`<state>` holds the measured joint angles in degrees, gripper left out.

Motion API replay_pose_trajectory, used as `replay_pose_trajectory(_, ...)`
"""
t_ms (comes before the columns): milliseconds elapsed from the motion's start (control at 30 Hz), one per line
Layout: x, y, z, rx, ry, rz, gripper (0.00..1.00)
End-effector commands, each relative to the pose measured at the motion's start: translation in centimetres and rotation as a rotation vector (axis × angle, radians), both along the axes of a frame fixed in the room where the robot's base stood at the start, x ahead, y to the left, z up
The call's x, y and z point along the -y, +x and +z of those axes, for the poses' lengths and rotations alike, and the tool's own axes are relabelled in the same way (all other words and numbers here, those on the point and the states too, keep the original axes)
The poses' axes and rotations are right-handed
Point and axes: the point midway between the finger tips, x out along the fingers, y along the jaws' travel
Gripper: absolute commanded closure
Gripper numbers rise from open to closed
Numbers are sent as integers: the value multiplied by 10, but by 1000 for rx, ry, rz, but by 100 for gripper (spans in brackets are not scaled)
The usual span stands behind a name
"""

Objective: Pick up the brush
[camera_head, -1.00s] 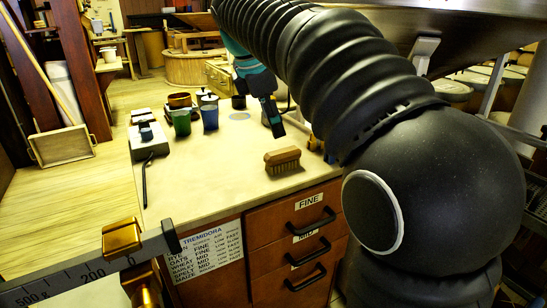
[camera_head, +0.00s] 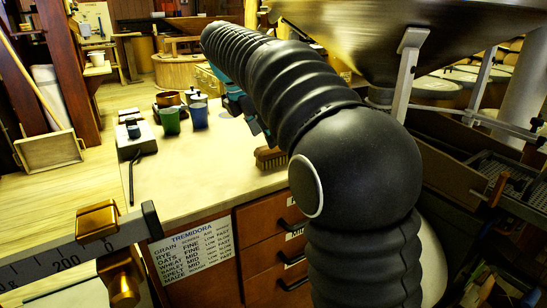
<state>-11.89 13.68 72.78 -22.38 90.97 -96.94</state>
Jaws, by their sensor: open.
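The brush (camera_head: 270,158) has a brown wooden back and pale bristles. It lies bristles down on the pale worktop (camera_head: 190,185), near the edge above the drawers, and its right end is hidden behind my arm. My gripper (camera_head: 262,128) is teal and dark, above and just behind the brush in the picture. It is partly hidden by my own black ribbed arm. Nothing shows between its fingers, and it is open. Whether a fingertip touches the brush cannot be seen.
A dark thin tool (camera_head: 133,175) lies at the worktop's left edge. A brass-fitted scale beam (camera_head: 75,250) crosses the lower left. A large metal hopper (camera_head: 370,35) hangs at upper right.

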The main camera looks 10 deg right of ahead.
Motion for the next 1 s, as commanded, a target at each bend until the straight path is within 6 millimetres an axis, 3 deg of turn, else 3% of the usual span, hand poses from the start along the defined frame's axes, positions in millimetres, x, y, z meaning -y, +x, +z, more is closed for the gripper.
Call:
replay_pose_trajectory(167, 5, 1, -9, -1, 0, -1, 29)
replay_pose_trajectory(467, 22, 5, -44, -1, 0, 0, 29)
replay_pose_trajectory(733, 23, 6, -47, 0, 0, 0, 29)
replay_pose_trajectory(1000, 23, 6, -47, 0, 0, 0, 97)
